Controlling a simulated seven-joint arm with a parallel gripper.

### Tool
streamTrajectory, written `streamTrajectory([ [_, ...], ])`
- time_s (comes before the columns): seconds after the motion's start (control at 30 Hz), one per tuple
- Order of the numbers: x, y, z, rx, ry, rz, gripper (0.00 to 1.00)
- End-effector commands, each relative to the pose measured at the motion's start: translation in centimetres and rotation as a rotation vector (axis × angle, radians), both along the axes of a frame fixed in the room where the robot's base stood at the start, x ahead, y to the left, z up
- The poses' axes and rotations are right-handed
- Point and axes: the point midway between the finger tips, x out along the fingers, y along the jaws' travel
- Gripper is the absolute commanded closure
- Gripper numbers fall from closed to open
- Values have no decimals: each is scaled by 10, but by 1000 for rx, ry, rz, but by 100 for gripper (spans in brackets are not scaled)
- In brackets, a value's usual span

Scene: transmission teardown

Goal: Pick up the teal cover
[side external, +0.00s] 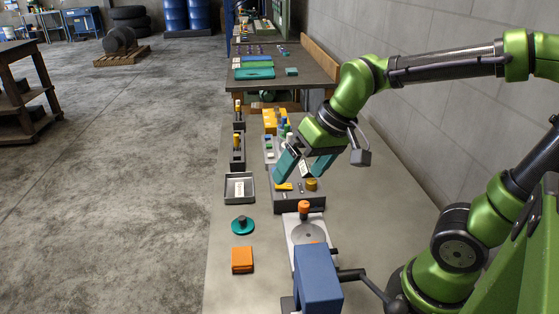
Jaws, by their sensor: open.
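The teal cover (237,227) is a flat round disc with a dark knob or post on its middle. It lies on the grey bench (360,225) near the left edge. My gripper (299,177) has teal fingers, which are spread apart with nothing seen between them. It hangs above the grey block with yellow parts, up and to the right of the cover in the picture, and is well apart from it.
An orange block (242,260) lies just in front of the cover, and a grey tray (239,187) with a label lies behind it. A blue press-like fixture (318,278) and a white plate with an orange knob (304,208) stand to the right.

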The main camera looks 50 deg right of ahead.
Motion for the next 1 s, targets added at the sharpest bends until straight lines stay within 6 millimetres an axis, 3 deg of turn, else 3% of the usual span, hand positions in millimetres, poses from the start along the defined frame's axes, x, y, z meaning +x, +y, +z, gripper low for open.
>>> streamTrajectory([
  [0.03, 18, 2, -5, -18, 48, 26, 6],
  [0.3, 104, 14, -39, -127, 252, 183, 6],
  [0.5, 155, 19, -66, -204, 357, 291, 6],
  [0.6, 170, 18, -65, -230, 371, 324, 6],
  [0.73, 172, 16, -56, -245, 374, 354, 6],
  [1.0, 170, 16, -106, -243, 382, 363, 6],
])
